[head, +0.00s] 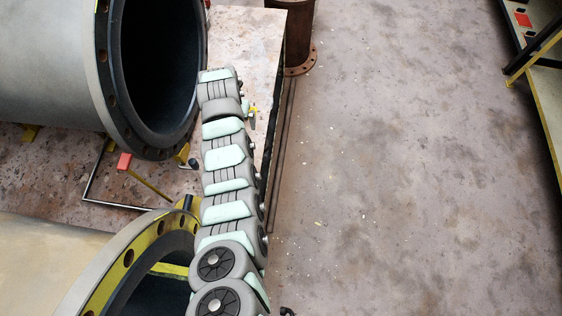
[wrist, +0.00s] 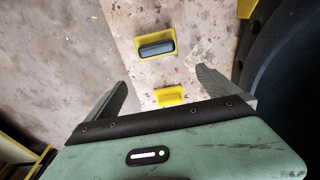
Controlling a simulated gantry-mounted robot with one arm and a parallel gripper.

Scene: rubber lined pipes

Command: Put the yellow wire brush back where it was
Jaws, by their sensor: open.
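I cannot surely pick out the wire brush. In the wrist view a yellow piece with a dark grey rounded block on top (wrist: 155,47) lies on the stained bench top, ahead of the fingers. A second yellow piece (wrist: 169,95) shows between the fingers, partly hidden by the gripper body; either may be the brush. My gripper (wrist: 160,85) is open, its two fingers wide apart, with nothing seen held. In the head view my arm hides the gripper, and a small yellow thing (head: 254,110) shows beside the arm near the bench edge.
A large rubber-lined pipe (head: 102,55) lies at the left, and its dark bore shows right in the wrist view (wrist: 285,85). Another flanged pipe (head: 60,255) is nearer. The bench (head: 245,35) ends right of my arm. The floor (head: 400,170) beyond is open. A rusty pipe (head: 298,35) stands behind.

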